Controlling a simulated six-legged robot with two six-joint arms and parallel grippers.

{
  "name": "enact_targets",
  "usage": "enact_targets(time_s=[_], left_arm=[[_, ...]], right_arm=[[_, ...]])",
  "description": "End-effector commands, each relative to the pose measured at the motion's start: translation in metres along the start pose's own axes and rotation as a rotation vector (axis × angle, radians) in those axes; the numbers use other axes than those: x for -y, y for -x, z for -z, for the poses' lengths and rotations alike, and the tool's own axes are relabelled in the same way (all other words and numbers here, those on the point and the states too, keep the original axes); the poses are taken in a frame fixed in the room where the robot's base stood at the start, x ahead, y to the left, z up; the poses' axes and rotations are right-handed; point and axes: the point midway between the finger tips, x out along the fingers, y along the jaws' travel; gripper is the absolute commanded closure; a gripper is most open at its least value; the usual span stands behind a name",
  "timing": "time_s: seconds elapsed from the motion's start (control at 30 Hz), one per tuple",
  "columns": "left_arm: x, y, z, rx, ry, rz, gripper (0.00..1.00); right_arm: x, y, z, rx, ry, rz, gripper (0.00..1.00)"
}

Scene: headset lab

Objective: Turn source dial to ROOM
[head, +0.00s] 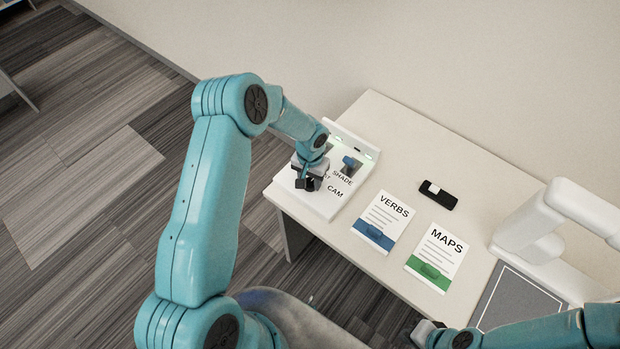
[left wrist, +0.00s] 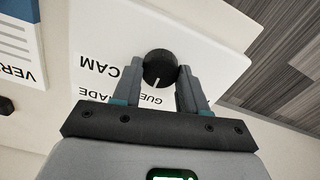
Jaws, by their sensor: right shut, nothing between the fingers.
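The source dial (left wrist: 159,67) is a black round knob with a white pointer line on a white panel (head: 333,203). In the left wrist view its pointer faces the partly covered GUEST label (left wrist: 155,98). A CAM label (left wrist: 96,63) is beside it; no ROOM label is readable. My left gripper (head: 309,184) is over the panel in the head view, hiding most of the dial. In the left wrist view the left gripper (left wrist: 161,72) has one finger against each side of the dial. My right gripper (head: 424,332) is shut and empty near the table's front edge.
A blue switch (head: 350,163) stands on the panel by the SHADE label. VERBS (head: 383,218) and MAPS (head: 437,255) cards lie to the right, with a black device (head: 438,195) behind them. A white arm-like fixture (head: 545,222) and grey mat (head: 515,301) are at far right.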

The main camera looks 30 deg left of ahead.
Motion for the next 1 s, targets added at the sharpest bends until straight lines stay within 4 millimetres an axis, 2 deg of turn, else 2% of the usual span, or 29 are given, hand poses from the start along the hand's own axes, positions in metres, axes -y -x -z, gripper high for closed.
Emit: enact_targets(time_s=[0.27, 0.43, 0.67, 1.0], left_arm=[[0.001, -0.001, 0.0, 0.001, 0.011, 0.001, 0.88], [0.001, -0.004, 0.0, 0.001, 0.063, 0.001, 0.88], [0.001, -0.007, 0.0, -0.001, 0.221, 0.001, 0.88], [0.001, -0.006, 0.0, -0.001, 0.54, 0.0, 0.88]], right_arm=[[-0.001, -0.003, 0.0, 0.0, 0.0, 0.0, 1.0], [-0.006, -0.017, 0.0, 0.0, 0.0, 0.0, 1.0], [-0.018, -0.051, 0.001, 0.0, 0.0, 0.0, 1.0], [-0.037, -0.103, 0.002, 0.0, 0.0, 0.0, 1.0]])
